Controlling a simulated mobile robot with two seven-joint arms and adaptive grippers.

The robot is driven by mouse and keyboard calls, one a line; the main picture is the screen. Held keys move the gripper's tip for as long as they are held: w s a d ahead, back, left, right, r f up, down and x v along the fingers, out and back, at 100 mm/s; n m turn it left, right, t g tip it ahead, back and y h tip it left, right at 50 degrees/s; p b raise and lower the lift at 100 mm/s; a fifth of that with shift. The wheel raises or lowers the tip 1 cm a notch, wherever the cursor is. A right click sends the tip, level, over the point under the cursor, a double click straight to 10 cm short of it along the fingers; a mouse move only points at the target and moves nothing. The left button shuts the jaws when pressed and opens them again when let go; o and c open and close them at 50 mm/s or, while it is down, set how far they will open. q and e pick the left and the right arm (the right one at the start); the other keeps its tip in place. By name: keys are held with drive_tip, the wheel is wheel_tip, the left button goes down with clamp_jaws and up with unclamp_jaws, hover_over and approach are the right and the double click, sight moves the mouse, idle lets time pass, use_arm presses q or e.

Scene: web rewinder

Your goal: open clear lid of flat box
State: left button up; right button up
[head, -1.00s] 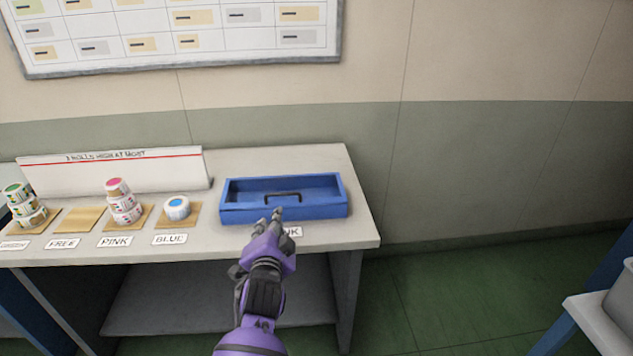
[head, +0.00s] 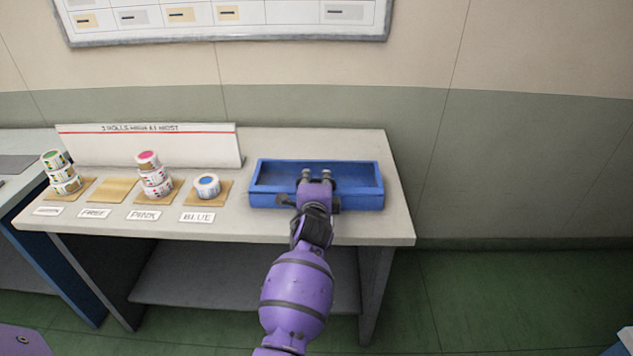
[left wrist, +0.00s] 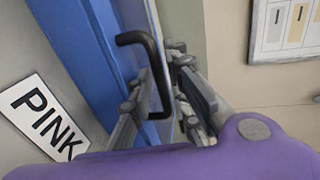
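The flat blue box (head: 270,200) lies on the table's right end. It also shows in the left wrist view (left wrist: 85,55). Its clear lid can hardly be made out; the lid looks closed. The black bar handle (left wrist: 157,75) stands out from the box in the left wrist view; in the head view my gripper hides it. My left gripper (head: 319,174) is over the front middle of the box. Its fingers (left wrist: 165,95) are apart, with the handle between them; firm contact cannot be seen. My right gripper is not in view.
To the left are a blue roll (head: 207,186), a pink-topped stack (head: 154,175), a green-topped stack (head: 62,173) and an empty FREE pad (head: 108,190). A white sign board (head: 150,148) stands behind.

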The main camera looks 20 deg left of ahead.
use_arm(q)
drive_tip(key=shift+w+a+f, duration=0.1)
drive_tip(key=shift+w, duration=0.1)
clamp_jaws()
idle(0.3)
